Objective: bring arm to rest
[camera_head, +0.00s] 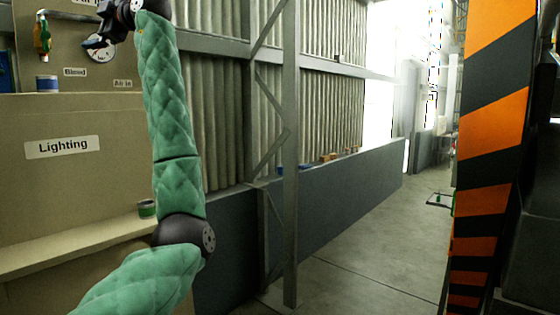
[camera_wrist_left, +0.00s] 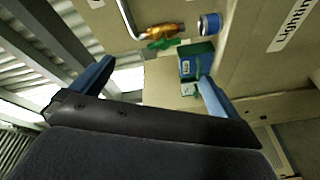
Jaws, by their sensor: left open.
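My left arm (camera_head: 168,90) rises in green padding from the bottom left of the head view. Its gripper (camera_head: 102,28) is raised at the top left, in front of a beige panel (camera_head: 110,190) and partly over a round gauge (camera_head: 101,48). In the left wrist view the two blue fingers of the left gripper (camera_wrist_left: 155,78) stand wide apart with nothing held between them. Beyond them are a blue-green box (camera_wrist_left: 195,60), a blue tin (camera_wrist_left: 209,24) and an orange fitting with a green handle (camera_wrist_left: 165,32). My right gripper is not in view.
A blue tin (camera_head: 47,83) stands on the panel's upper ledge, a green tin (camera_head: 147,208) on the lower one. A steel post (camera_head: 290,150) and low grey wall (camera_head: 340,190) stand beyond the arm. An orange-black striped column (camera_head: 490,130) is at right. The floor (camera_head: 375,250) between is clear.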

